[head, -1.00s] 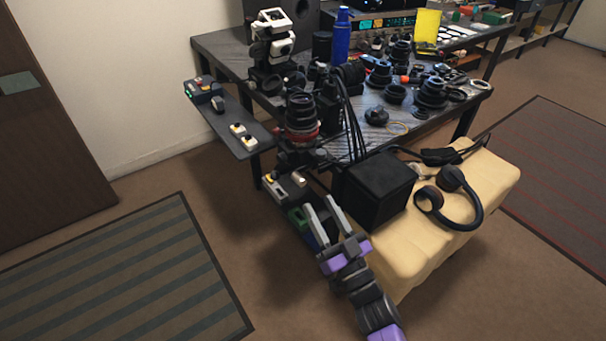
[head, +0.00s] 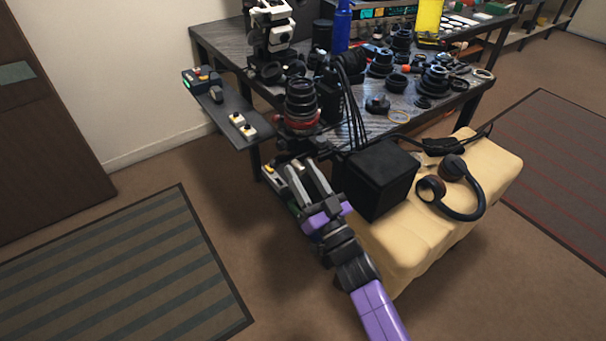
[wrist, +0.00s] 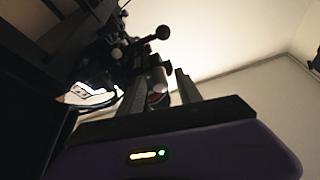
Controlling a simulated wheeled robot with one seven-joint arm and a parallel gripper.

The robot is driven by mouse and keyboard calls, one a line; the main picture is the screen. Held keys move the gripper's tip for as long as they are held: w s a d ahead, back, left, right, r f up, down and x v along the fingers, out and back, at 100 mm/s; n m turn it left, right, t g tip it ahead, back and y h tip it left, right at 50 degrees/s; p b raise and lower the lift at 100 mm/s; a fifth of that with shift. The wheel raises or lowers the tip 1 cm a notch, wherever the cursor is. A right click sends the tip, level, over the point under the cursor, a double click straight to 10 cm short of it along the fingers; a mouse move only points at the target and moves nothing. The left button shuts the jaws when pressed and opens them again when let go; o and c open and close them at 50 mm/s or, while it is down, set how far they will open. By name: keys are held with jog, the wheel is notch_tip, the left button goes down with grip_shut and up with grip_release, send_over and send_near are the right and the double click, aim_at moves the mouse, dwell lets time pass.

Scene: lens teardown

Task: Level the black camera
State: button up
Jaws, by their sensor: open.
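The black camera (head: 301,101), with a large ribbed lens and a red ring below it, stands on a dark mount (head: 297,143) at the table's front left corner. My gripper (head: 303,166) is just below and in front of that mount, its two pale fingers pointing up toward it. The gripper is open. In the wrist view, a rounded knob with a shiny end (wrist: 157,88) shows between the spread fingers; I cannot tell whether they touch it. The dark mount parts (wrist: 125,50) with ball-ended levers rise beyond. The camera's exact tilt is unclear.
A black box (head: 380,182) and headphones (head: 455,190) lie on the cream-covered surface right of my arm. A narrow shelf with switches (head: 225,112) juts out at left. Cables hang beside the camera. Lens parts crowd the table. The floor at left is open.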

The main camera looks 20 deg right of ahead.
grip_shut()
dwell(1.4)
